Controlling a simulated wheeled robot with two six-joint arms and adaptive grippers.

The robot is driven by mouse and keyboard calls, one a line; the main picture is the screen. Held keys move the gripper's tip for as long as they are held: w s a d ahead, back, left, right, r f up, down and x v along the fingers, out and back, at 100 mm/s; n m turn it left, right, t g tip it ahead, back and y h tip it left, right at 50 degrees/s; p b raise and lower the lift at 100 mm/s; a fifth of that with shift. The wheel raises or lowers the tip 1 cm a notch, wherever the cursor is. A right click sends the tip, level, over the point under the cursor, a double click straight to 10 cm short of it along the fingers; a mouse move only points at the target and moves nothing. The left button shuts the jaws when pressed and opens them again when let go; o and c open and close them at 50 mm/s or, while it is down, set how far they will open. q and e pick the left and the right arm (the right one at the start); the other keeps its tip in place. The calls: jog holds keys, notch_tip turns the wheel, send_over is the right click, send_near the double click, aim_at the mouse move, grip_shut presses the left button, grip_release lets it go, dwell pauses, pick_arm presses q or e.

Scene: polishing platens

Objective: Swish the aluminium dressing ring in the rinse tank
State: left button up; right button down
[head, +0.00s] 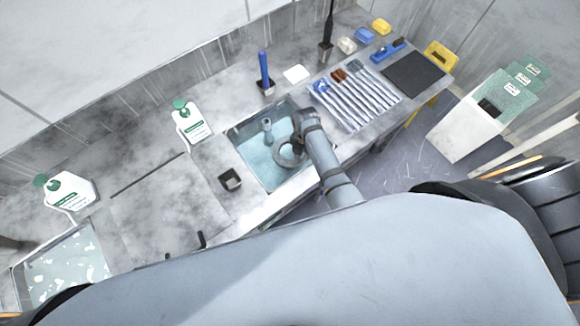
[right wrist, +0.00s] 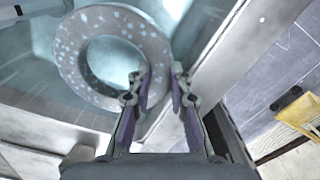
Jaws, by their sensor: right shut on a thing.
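The dressing ring (head: 288,163) is a grey flat ring in the head view, inside the rinse tank (head: 258,158) with pale blue water. In the right wrist view the ring (right wrist: 76,62) is speckled with light drops or spots. My right gripper (head: 301,146) reaches into the tank from the right. In the right wrist view my right gripper (right wrist: 160,76) has its fingers at the ring's right edge, shut on its band. I cannot tell how deep the ring sits in the water. My left gripper is not in view.
A grey post (head: 267,126) stands in the tank near the ring. A blue-handled tool (head: 264,70) stands behind the tank. A rack of tools (head: 352,98) lies to the right. A small dark square cup (head: 230,179) is left of the tank. Another basin (head: 62,265) is at lower left.

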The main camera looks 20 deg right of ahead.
jog(key=shift+r, duration=2.35)
